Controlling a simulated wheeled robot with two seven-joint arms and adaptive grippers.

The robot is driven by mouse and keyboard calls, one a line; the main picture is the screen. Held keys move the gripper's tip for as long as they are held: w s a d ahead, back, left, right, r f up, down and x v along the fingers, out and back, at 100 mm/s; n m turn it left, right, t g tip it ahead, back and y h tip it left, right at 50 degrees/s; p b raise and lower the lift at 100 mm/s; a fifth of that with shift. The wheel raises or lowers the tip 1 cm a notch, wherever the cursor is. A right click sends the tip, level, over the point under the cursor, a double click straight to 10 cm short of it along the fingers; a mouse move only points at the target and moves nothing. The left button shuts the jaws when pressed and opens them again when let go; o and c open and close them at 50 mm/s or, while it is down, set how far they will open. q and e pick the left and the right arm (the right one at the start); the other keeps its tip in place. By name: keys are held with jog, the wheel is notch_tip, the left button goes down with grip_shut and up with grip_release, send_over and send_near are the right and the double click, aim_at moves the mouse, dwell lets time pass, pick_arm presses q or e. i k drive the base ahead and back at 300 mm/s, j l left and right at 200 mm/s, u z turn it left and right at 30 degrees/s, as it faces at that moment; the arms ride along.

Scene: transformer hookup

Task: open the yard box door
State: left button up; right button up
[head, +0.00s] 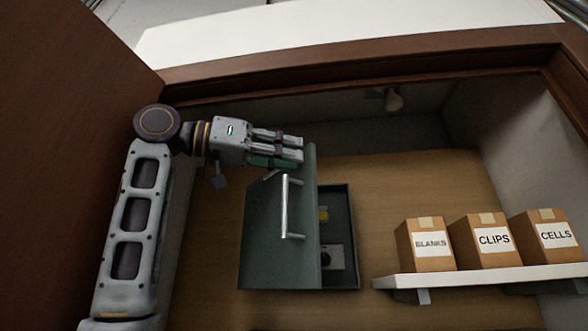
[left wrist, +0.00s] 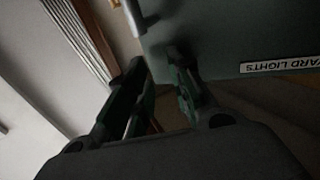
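The yard box (head: 345,270) is a dark green box on the wooden back wall. Its green door (head: 265,235) stands partly open, showing a yellow round part and a black part on a pale plate inside. A silver bar handle (head: 287,208) is on the door's outer face. In the left wrist view the door (left wrist: 220,35) carries a "YARD LIGHTS" label (left wrist: 280,65), seen upside down. My left gripper (head: 300,149) is at the door's top, near its free edge. Its fingers (left wrist: 156,62) are apart with nothing between them; I cannot tell whether they touch the door. My right gripper is not in view.
A white shelf (head: 480,278) at the right holds cardboard boxes labelled BLANKS (head: 430,244), CLIPS (head: 492,239) and CELLS (head: 553,236). A brown frame (head: 350,66) edges the recess, with a brown panel (head: 60,130) at the left. The wooden wall right of the yard box is bare above the shelf.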

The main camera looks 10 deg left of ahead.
aim_at(281, 247)
jog(key=k+l, duration=0.2)
jog(key=k, duration=0.3)
jog(key=k+l, duration=0.15)
jog(key=k, duration=0.3)
jog(key=k+l, duration=0.2)
jog(key=k, duration=0.3)
